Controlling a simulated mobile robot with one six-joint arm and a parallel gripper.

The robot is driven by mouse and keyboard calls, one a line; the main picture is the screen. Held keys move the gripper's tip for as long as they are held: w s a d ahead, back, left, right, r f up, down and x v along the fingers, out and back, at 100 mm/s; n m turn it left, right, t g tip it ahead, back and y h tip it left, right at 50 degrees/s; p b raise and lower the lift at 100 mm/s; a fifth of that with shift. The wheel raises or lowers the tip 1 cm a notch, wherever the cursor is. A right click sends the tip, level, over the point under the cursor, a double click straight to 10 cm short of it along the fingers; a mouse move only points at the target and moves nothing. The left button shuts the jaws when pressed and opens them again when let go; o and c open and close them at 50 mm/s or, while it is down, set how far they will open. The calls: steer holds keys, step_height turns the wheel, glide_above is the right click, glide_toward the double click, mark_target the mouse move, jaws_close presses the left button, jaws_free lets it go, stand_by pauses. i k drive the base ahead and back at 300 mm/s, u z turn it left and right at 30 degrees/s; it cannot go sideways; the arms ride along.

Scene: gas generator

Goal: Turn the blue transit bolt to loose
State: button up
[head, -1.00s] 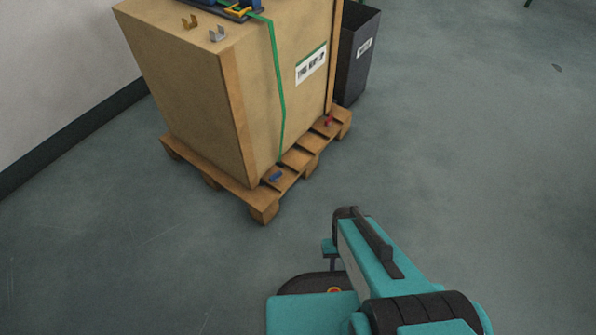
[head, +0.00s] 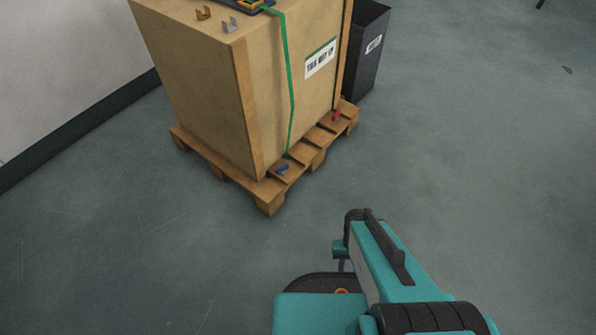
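The blue transit bolt (head: 282,168) sits on the near corner of the wooden pallet (head: 247,187), at the foot of the cardboard crate (head: 195,90). It is small in the head view, and its exact turn position cannot be read. A red bolt (head: 336,116) sits farther along the same pallet edge. My teal arm is folded at the bottom right, apart from the pallet. No gripper fingers can be made out in this view.
A green strap (head: 290,85) runs down the crate's face to the pallet near the blue bolt. A dark bin (head: 368,60) stands behind the crate at its right. A wall is on the left. The grey floor (head: 470,150) in front and right is clear.

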mark_target(281, 169)
steer(key=k, duration=1.05)
steer(key=u, duration=1.85)
steer(key=i, duration=1.1)
steer(key=z, duration=0.1)
